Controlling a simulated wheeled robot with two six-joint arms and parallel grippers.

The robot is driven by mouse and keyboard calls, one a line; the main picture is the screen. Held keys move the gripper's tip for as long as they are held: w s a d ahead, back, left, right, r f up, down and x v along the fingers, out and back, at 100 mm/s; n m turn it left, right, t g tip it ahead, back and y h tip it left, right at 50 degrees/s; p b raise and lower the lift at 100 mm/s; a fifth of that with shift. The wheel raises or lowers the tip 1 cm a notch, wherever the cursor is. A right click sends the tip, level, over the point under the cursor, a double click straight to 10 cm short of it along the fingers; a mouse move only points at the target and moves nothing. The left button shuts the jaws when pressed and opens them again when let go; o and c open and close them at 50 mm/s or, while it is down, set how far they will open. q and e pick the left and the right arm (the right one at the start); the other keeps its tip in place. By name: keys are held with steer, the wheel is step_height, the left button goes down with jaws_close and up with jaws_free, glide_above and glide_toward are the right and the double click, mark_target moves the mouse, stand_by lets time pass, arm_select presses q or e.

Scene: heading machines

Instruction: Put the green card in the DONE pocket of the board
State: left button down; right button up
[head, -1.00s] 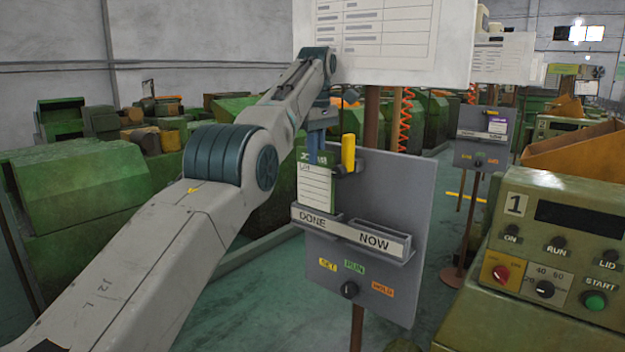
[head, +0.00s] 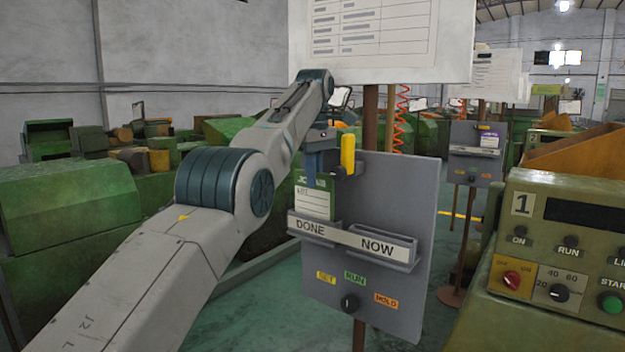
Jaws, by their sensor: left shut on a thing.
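The green card (head: 315,201), with a white lined face, stands upright at the DONE pocket (head: 309,227) on the left of the grey board (head: 395,200). Its lower edge is hidden behind the DONE label strip, so its lower part appears to be inside the pocket. My left gripper (head: 313,176) comes from above and is shut on the card's top edge. The NOW pocket (head: 378,247), to the right on the same board, looks empty. My right gripper is not in view.
A yellow cylinder (head: 347,154) sits at the board's top left, close beside my gripper. A large white sheet panel (head: 385,45) hangs above. A green machine panel (head: 560,235) stands at the right. A dark knob (head: 349,303) is low on the board.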

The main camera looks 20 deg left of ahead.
arm_select(q)
steer(key=shift+d, duration=0.1)
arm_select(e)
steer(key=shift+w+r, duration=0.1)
arm_select(q)
steer(key=shift+f, duration=0.1)
steer(key=c, duration=1.5)
jaws_free()
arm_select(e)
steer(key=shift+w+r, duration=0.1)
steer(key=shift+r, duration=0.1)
